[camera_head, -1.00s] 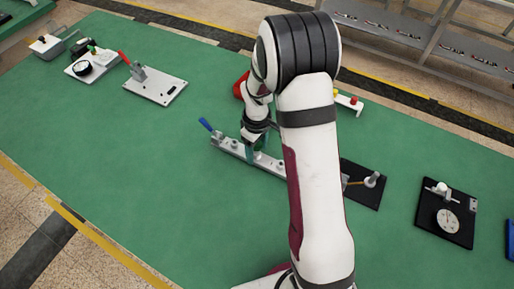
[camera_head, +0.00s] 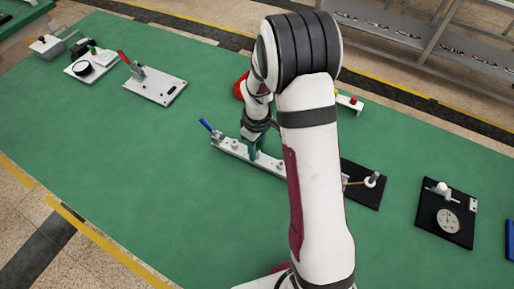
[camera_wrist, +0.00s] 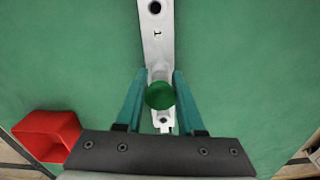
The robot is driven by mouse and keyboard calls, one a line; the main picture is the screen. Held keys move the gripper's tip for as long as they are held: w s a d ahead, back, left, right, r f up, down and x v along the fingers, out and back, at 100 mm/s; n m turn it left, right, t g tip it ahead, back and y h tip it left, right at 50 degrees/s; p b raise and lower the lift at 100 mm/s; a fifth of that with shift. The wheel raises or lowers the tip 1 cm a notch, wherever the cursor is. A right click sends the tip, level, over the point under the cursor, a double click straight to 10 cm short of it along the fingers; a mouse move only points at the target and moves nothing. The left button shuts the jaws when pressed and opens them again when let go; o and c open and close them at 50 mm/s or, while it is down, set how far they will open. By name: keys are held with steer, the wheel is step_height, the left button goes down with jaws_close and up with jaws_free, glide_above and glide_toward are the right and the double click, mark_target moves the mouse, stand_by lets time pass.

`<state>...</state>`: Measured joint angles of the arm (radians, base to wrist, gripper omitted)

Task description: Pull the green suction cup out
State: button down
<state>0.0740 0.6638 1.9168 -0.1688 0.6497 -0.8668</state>
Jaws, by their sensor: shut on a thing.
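The green suction cup (camera_wrist: 159,95) shows in the wrist view as a round green top between the two teal fingers of my gripper (camera_wrist: 161,78). The fingers are shut on it. Below it in that view is a long light-grey bar (camera_wrist: 157,40), with a dark round hole and a small mark along it. In the head view my gripper (camera_head: 253,152) is just above the bar (camera_head: 230,148), pointing down. The cup is hidden there by the fingers and arm. I cannot tell whether its lower end is clear of the bar.
A blue-handled clamp (camera_head: 206,125) stands at the bar's left end. A black plate (camera_head: 362,184) lies right of my arm. A red bin (camera_wrist: 46,134) is at lower left in the wrist view. A red-handled fixture (camera_head: 155,90) stands farther left. The green table front is clear.

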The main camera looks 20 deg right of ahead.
steer(key=shift+r, duration=1.55)
steer(key=shift+r, duration=1.75)
